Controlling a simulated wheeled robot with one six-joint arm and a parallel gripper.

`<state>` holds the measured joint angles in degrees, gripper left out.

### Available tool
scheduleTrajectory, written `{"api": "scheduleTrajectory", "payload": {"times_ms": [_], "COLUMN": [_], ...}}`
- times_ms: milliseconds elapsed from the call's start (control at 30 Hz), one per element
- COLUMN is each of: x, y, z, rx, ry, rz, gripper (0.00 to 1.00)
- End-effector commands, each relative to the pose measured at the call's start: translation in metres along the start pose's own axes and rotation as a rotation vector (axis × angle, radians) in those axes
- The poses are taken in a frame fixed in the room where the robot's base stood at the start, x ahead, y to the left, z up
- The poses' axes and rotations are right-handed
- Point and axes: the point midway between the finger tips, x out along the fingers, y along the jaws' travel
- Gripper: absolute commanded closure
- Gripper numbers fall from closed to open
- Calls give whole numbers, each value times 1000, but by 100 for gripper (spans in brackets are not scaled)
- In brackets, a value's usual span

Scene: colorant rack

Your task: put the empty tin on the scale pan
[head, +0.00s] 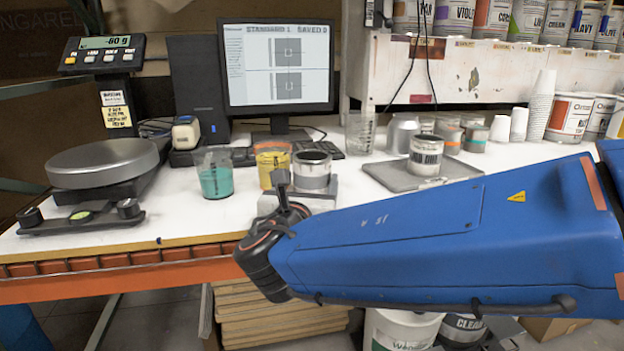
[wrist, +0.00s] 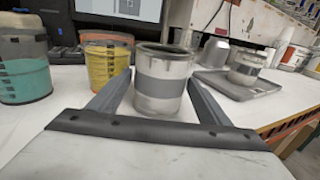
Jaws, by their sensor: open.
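An open-topped metal tin (head: 312,172) with a grey band stands upright on the white bench. In the wrist view the tin (wrist: 162,82) is between the two fingers of my open gripper (wrist: 158,88). The fingers reach along both sides of it and do not appear closed on it; contact is hard to tell. Its inside is dark, so its contents cannot be seen. In the head view my gripper (head: 298,192) is low in front of the tin, partly hidden by my blue arm. The round grey scale pan (head: 102,163) is bare, at the bench's left end.
A teal cup (head: 215,180) and a yellow cup (head: 272,165) stand close to the tin's left, toward the scale. A scale display (head: 104,43) rises behind the pan. To the right, a grey tray (head: 385,175) holds a labelled tin (head: 425,157). A monitor (head: 277,65) stands behind.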

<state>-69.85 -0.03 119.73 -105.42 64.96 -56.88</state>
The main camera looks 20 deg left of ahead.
Motion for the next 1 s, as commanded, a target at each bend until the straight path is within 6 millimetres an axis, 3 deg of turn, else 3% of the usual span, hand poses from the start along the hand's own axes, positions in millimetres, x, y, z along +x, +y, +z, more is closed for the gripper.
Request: {"api": "scheduleTrajectory", "payload": {"times_ms": [200,467,500,600,700,1000], "x": [30,35,35,35,35,35], "y": [-1,-1,-1,-1,-1,-1], "z": [-2,-1,-1,-1,-1,5], "rx": [0,0,0,0,0,2], "ry": [0,-1,-1,-1,-1,-1], "rz": [-1,0,0,0,0,0], "gripper": [29,29,31,55,60,60]}}
